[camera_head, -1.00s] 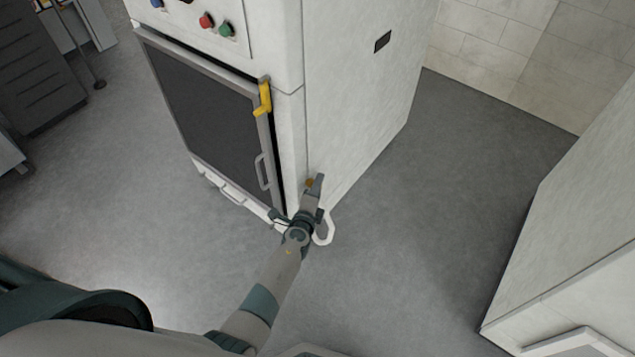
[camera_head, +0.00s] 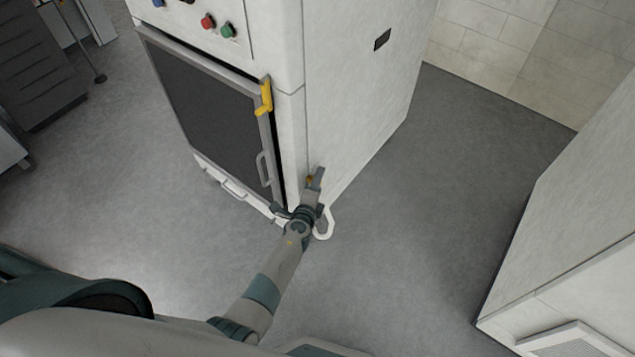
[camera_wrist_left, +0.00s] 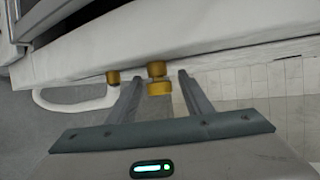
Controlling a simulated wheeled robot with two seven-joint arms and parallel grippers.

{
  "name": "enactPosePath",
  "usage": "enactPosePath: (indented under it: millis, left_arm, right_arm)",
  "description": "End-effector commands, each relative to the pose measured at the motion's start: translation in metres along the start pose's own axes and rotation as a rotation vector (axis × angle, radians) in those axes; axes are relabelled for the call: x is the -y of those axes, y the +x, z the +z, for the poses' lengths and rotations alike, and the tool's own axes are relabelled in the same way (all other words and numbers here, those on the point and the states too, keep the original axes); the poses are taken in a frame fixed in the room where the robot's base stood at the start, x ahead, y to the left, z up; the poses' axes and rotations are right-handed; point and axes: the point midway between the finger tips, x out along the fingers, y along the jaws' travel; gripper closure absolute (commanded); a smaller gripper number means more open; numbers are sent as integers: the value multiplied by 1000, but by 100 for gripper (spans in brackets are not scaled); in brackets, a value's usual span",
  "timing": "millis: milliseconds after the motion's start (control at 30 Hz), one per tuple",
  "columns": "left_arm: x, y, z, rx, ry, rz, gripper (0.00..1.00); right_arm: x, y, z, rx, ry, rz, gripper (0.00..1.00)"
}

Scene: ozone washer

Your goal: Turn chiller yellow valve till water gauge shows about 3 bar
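The chiller appears to be the tall white cabinet (camera_head: 355,95) with a dark door. Its yellow valve (camera_wrist_left: 158,82) shows in the left wrist view as a brass-yellow knob below the white panel. A second, smaller yellow fitting (camera_wrist_left: 113,77) sits just left of it. My left gripper (camera_wrist_left: 160,92) is open, with one finger on each side of the yellow knob; I cannot tell whether they touch it. In the head view my left gripper (camera_head: 315,180) is at the cabinet's lower front corner, with a speck of yellow beside it. No water gauge is readable. My right gripper is not in view.
A yellow door latch (camera_head: 265,97) and red button (camera_head: 208,22) are on the cabinet front. Another white cabinet (camera_head: 585,220) stands at the right, with open grey floor (camera_head: 440,180) between.

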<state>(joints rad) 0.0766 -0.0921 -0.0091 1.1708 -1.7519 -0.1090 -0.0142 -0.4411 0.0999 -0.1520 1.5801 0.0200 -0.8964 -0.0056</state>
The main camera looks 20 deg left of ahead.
Motion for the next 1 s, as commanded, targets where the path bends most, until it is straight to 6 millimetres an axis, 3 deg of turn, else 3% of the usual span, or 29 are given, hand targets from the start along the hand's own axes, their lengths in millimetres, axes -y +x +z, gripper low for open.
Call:
enactPosePath:
  millis: [467, 567, 700, 1000]
  left_arm:
    - [-1, -11, -1, -2, -2, 2, 54]
    - [0, -19, -1, -2, -1, 2, 54]
    - [0, -38, -1, -2, -2, 3, 54]
    - [0, -100, -1, -2, -1, 3, 54]
  right_arm:
    - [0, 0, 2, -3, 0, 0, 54]
    - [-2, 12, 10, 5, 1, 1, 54]
    - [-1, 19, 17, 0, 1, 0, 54]
    - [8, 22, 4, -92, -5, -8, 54]
